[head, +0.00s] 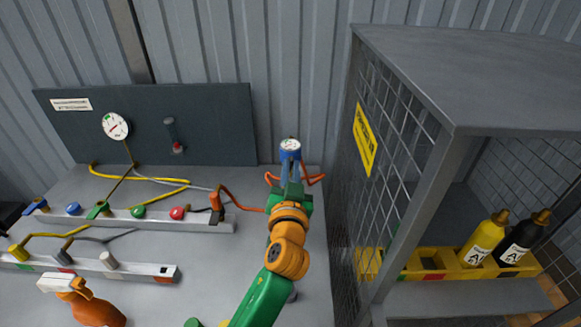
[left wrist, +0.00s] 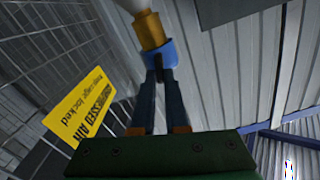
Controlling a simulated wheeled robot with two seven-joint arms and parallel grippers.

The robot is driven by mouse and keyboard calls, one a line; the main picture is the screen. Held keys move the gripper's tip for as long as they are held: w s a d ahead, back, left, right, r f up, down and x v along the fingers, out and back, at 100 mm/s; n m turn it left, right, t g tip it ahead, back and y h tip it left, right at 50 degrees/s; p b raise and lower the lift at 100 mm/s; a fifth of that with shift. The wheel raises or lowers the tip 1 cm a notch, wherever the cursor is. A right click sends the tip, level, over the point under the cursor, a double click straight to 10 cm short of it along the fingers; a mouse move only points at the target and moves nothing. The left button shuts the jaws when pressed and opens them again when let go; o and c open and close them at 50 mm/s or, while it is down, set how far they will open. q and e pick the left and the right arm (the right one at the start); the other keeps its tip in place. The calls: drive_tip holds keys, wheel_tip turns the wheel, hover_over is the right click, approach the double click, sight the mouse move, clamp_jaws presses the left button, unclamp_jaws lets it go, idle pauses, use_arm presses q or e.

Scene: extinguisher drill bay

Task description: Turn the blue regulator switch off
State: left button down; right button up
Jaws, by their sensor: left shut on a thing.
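The blue regulator (head: 290,155) stands at the back of the bench with a round white gauge (head: 290,144) facing up on top. Orange hoses run out on both sides of it. My left gripper (head: 291,170) is right at its near side, with its fingers closed on it. In the left wrist view the fingers (left wrist: 158,78) meet at the blue body (left wrist: 161,54), with a brass part (left wrist: 149,29) beyond. A small dark piece shows between the fingertips. I cannot make out the switch's position. My right gripper is not in view.
A mesh cage (head: 455,130) with a yellow sign (head: 364,139) stands close on the right, holding yellow and black bottles. A rail with coloured valves (head: 139,212) and an orange spray bottle (head: 92,306) are on the left. A grey panel (head: 225,125) stands behind.

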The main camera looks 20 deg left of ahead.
use_arm(q)
drive_tip(key=m, duration=0.2)
drive_tip(key=m+p, duration=0.1)
drive_tip(key=shift+f+m, duration=0.2)
drive_tip(key=shift+m, duration=0.2)
drive_tip(key=m+p, duration=0.1)
drive_tip(key=m, duration=0.2)
drive_tip(key=shift+m, duration=0.3)
drive_tip(key=shift+w+f+m+p, duration=0.1)
drive_tip(key=shift+m+p, duration=0.6)
drive_tip(key=shift+m, duration=1.1)
drive_tip(key=shift+w+f+m+p, duration=0.1)
drive_tip(key=shift+m+p, duration=0.55)
drive_tip(key=shift+m, duration=1.15)
drive_tip(key=c, duration=0.9)
unclamp_jaws()
drive_tip(key=shift+w, duration=0.1)
